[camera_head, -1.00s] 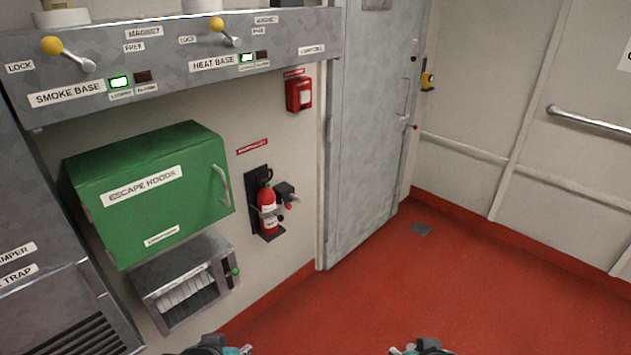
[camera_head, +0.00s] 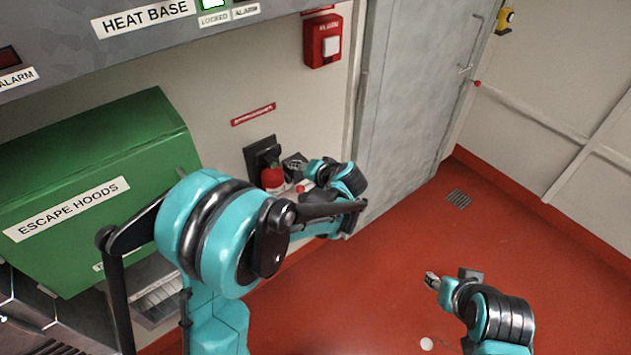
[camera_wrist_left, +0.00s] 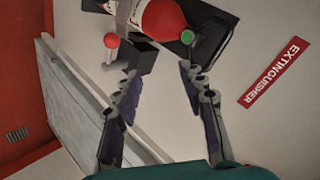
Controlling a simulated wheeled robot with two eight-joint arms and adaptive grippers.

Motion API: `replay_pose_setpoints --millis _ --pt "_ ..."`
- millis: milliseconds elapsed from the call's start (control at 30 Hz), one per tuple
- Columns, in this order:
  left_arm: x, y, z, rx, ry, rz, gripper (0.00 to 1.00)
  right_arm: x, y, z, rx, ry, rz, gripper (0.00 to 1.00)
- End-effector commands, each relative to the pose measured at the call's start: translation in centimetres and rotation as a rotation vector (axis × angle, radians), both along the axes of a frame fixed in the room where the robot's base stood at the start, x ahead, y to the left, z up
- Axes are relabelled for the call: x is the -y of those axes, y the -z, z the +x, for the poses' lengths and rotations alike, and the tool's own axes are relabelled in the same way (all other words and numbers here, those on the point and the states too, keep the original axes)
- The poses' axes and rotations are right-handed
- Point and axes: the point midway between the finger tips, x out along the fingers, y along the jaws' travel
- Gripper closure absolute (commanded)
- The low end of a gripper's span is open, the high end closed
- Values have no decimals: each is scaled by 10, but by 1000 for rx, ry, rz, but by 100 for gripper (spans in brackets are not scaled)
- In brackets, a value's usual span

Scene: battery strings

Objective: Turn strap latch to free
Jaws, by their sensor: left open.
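The red fire extinguisher (camera_head: 272,177) hangs on its black wall bracket (camera_head: 262,148), partly hidden by my left arm. Beside it is the strap latch with a red ball knob (camera_head: 300,188). In the left wrist view the red knob (camera_wrist_left: 111,40) stands to the left of the extinguisher (camera_wrist_left: 163,18), with dark latch parts below it. My left gripper (camera_wrist_left: 162,78) is open and empty, its fingers pointing toward the latch; the knob lies outside and beyond the left finger. My right gripper (camera_head: 432,280) hangs over the red floor, away from the wall; its jaws are too small to read.
The green escape hoods box (camera_head: 90,190) is left of the extinguisher, behind my left arm. A red alarm box (camera_head: 323,42) is above. A grey door (camera_head: 415,100) stands to the right. The red floor is open around a small drain (camera_head: 458,198).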

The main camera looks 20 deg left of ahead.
Motion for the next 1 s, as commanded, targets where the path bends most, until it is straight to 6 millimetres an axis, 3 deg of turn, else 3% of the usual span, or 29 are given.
replay_pose_setpoints --millis 33,200,333,500,767,1000 --pt "8 13 17 19 -3 45 59 0 -1 0 0 0 0 60" --pt "27 56 55 108 -28 210 59 0 -2 0 0 0 0 60" --pt "44 93 68 194 -43 325 59 0 -3 0 0 0 0 60" --pt "62 131 66 295 -55 435 59 0 -3 0 0 0 0 60" --pt "70 155 58 366 -62 502 59 0 -3 0 0 0 0 60" --pt "42 157 78 366 -65 504 59 0 9 0 0 0 0 60"
